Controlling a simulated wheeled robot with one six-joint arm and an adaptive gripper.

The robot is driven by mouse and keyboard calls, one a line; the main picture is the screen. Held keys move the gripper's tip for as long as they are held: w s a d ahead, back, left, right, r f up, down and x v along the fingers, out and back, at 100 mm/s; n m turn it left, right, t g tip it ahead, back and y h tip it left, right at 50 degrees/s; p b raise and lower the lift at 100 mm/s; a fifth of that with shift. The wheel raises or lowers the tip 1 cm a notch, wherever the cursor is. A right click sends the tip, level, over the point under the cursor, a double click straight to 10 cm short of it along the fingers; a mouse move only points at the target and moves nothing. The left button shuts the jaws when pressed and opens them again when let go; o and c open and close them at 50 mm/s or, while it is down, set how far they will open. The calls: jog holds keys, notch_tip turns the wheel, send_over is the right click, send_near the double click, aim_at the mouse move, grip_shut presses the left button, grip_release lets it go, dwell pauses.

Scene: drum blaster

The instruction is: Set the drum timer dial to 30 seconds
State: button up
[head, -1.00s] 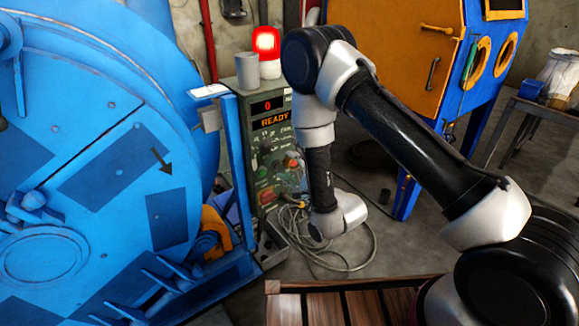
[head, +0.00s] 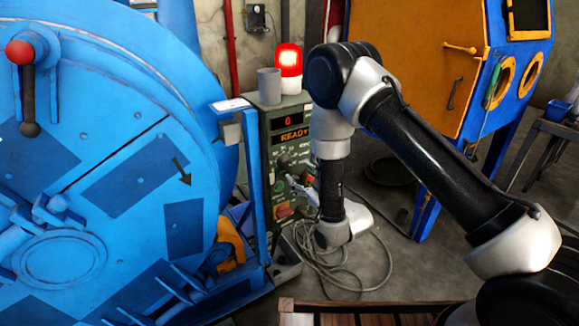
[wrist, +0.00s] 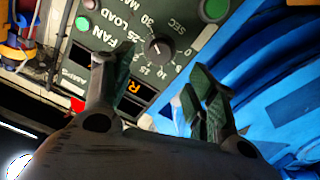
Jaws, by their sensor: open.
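The timer dial (wrist: 160,48) is a round black knob with a white pointer mark, seen upside down in the wrist view. Numbers such as 15, 25 and 30 and the word SEC surround it; I cannot tell which number the pointer meets. My gripper (wrist: 155,82) is open, its two fingers apart and empty, with the dial showing beyond the gap between them. In the head view my gripper (head: 291,172) is in front of the green control panel (head: 268,150) and hides part of it, so the dial is not clear there. The panel's display (head: 288,121) reads 0, with READY below.
The big blue drum blaster (head: 110,150) stands left of the panel, its blue post (head: 255,180) close beside it. A red beacon (head: 288,62) and a grey cup (head: 269,86) are on top. Cables (head: 340,270) lie on the floor.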

aim_at(288, 164)
jog(key=x, duration=0.7)
jog(key=shift+w+a, duration=0.25)
jog(key=shift+w, duration=0.05)
jog(key=c, duration=1)
jog(key=shift+c, duration=0.2)
